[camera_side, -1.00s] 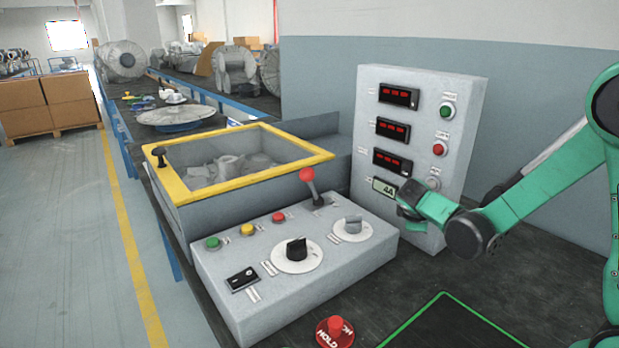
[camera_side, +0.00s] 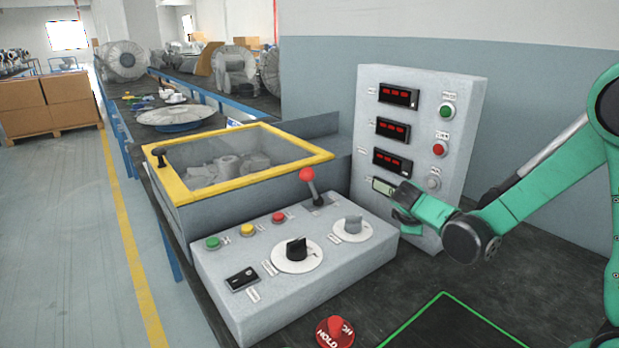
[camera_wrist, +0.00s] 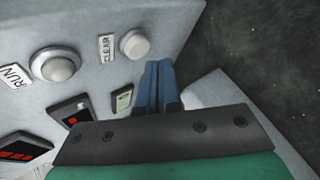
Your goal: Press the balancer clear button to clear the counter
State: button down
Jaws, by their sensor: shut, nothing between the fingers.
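The white round clear button (camera_wrist: 135,44), labelled CLEAR, is on the upright grey control panel (camera_side: 415,135). In the side view it is hidden behind my gripper (camera_side: 400,213). My gripper is shut and empty, its blue fingers (camera_wrist: 158,82) pointing at the panel. In the wrist view the fingertips overlap the near edge of the button; I cannot tell whether they touch it. The small counter display (camera_side: 383,187) is low on the panel and partly covered by my gripper; a 0 seems to show. It also appears beside the fingers in the wrist view (camera_wrist: 122,97).
Above are a grey RUN button (camera_side: 433,183), a red button (camera_side: 439,148), a green button (camera_side: 446,110) and red-digit displays (camera_side: 398,95). A control box (camera_side: 300,255) with a red-knobbed lever (camera_side: 308,176) stands left of my gripper. A red HOLD knob (camera_side: 335,332) is in front.

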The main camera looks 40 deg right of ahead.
jog(key=shift+a, duration=2.5)
jog(key=s+a+r+m+t+y, duration=0.3)
jog(key=s+a+r+m+y, duration=0.3)
jog(key=a+y, duration=0.3)
jog(key=shift+s+a+m, duration=0.15)
jog(key=shift+a+m, duration=0.3)
jog(key=shift+m, duration=0.05)
